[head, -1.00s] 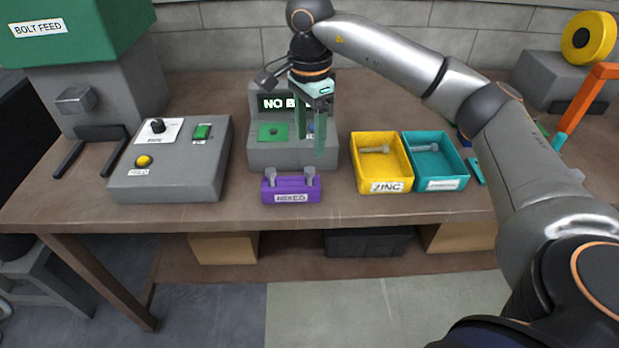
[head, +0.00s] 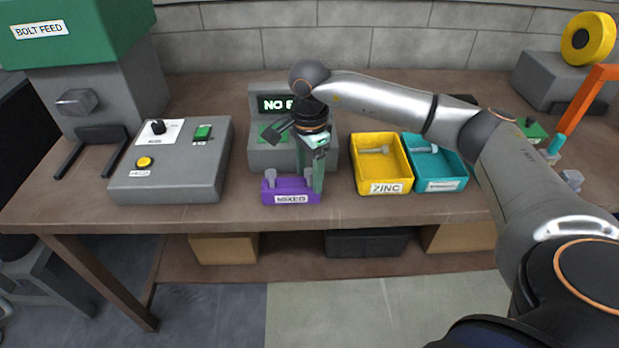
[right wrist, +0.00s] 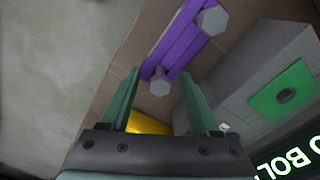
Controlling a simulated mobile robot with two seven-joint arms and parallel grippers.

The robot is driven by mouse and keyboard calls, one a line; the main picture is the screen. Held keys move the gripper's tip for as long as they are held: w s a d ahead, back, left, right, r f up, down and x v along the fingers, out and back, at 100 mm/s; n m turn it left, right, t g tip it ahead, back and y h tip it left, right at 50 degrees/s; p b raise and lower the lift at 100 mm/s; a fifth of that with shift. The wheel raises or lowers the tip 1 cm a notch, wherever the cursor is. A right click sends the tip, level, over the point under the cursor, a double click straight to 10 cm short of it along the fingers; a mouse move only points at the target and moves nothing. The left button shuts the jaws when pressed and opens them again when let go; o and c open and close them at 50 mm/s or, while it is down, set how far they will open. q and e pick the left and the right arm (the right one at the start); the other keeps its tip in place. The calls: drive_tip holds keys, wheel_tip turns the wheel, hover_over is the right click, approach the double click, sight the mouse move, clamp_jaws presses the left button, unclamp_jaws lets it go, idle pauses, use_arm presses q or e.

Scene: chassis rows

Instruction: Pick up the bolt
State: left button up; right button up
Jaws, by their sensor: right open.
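A purple rack (head: 283,197) labelled MIXED stands near the table's front edge; it also shows in the right wrist view (right wrist: 181,42). Two grey hex-headed bolts stand upright in it. The left bolt (head: 270,177) is clear of the gripper and appears at the top of the right wrist view (right wrist: 212,20). The right bolt (right wrist: 160,83) appears between my fingertips in the right wrist view; in the head view the gripper mostly hides it. My right gripper (head: 311,180) is open and points down over the rack's right end. My left gripper is not in view.
A yellow ZINC bin (head: 394,187) and a teal bin (head: 446,185) stand to the right, each with a bolt inside. A grey tester (head: 264,156) with a display is behind the rack. A grey control box (head: 172,184) is to the left.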

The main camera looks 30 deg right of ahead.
sight(309, 170)
clamp_jaws()
idle(0.3)
drive_tip(key=shift+r, duration=0.2)
drive_tip(key=shift+r, duration=0.3)
wheel_tip(309, 170, up, 2)
drive_tip(key=shift+w+r, duration=0.1)
drive_tip(key=a+r+b, duration=0.1)
drive_tip(key=a+r, duration=0.9)
drive_tip(key=a, duration=0.4)
drive_tip(key=shift+w, duration=0.1)
